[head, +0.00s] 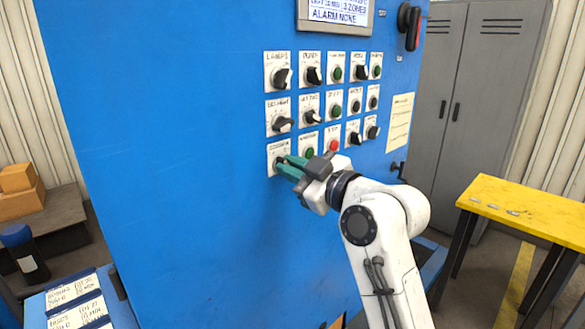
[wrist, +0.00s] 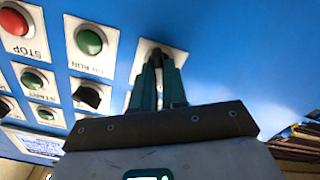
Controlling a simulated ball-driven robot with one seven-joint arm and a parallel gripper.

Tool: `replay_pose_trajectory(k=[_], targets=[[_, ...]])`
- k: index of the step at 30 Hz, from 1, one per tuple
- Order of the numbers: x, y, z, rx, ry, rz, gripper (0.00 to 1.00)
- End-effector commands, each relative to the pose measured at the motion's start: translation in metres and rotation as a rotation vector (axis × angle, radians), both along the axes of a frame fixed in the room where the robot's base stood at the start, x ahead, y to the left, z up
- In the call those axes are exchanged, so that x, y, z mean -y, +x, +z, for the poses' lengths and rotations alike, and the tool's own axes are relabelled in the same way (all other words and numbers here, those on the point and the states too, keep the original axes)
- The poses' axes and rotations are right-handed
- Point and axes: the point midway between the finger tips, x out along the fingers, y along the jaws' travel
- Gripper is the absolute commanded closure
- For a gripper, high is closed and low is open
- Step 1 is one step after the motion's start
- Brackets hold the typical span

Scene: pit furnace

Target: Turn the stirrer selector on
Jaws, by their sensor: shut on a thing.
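The stirrer selector is on the white plate (head: 274,152) at the lower left of the button grid on the blue panel; only part of its label shows in the head view. My gripper (head: 283,163) reaches it from the right, with its green fingers at the plate. In the wrist view the fingers (wrist: 158,72) are shut on the dark selector knob (wrist: 155,58), in front of its white plate (wrist: 145,48). The fingers hide most of the knob, so its pointing direction cannot be told.
Right of the selector are a green button (head: 308,153) and a red stop button (head: 333,145). Several knobs and buttons fill the rows above. A yellow table (head: 530,212) stands at the right.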

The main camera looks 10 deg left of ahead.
Motion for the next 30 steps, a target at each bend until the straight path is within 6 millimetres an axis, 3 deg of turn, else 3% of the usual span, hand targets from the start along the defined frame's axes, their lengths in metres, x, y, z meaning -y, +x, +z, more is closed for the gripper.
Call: replay_pose_trajectory(k=[11,30], targets=[[-0.0003,0.0002,0.0009,-0.141,0.107,0.001,1.00],[0.0019,0.0026,0.0021,-0.602,0.467,-0.001,1.00]])
